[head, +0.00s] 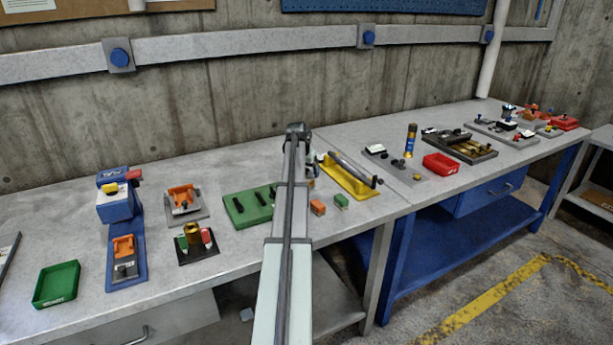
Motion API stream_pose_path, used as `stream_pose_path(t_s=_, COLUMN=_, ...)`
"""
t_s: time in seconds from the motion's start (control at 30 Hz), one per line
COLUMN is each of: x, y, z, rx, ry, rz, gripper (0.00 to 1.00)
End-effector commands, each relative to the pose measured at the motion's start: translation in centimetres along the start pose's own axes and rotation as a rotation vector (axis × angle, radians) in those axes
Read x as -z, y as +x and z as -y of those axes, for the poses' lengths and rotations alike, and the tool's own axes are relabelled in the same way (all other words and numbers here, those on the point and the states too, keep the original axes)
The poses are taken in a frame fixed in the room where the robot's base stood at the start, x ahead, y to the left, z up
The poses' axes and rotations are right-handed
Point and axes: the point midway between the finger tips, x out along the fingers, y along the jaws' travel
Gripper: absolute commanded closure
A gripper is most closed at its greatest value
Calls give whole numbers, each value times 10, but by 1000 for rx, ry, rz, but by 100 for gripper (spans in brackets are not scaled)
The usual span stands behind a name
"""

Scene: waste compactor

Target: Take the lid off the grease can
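A tall, narrow can (411,141) with a dark blue body and gold bands stands upright on the bench, right of centre. A short brass-coloured can (193,235) stands on a dark plate at the left, between a green and a red piece. I cannot tell for sure which is the grease can, and no separate lid can be made out on either. My arm reaches up the middle of the view over the bench. My gripper (311,172) is mostly hidden behind my own arm, apart from both cans. Its fingers and anything in them cannot be seen.
A green block (249,207) and a yellow tray (348,177) flank my arm. Small orange (318,207) and green (341,201) blocks lie beside it. A blue stand (118,205) and green bin (56,285) are at the left, a red bin (440,164) at the right.

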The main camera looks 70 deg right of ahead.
Motion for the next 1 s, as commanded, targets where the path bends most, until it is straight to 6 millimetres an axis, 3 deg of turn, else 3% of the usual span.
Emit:
stream_pose_path(t_s=0.07, x=0, y=0, z=0, rx=0, ry=0, rz=0, gripper=24)
stream_pose_path(t_s=0.47, x=0, y=0, z=0, rx=0, ry=0, rz=0, gripper=62)
stream_pose_path(t_s=0.77, x=2, y=-4, z=0, rx=0, ry=0, rz=0, gripper=63)
stream_pose_path(t_s=1.0, x=15, y=-34, z=0, rx=1, ry=0, rz=-2, gripper=63)
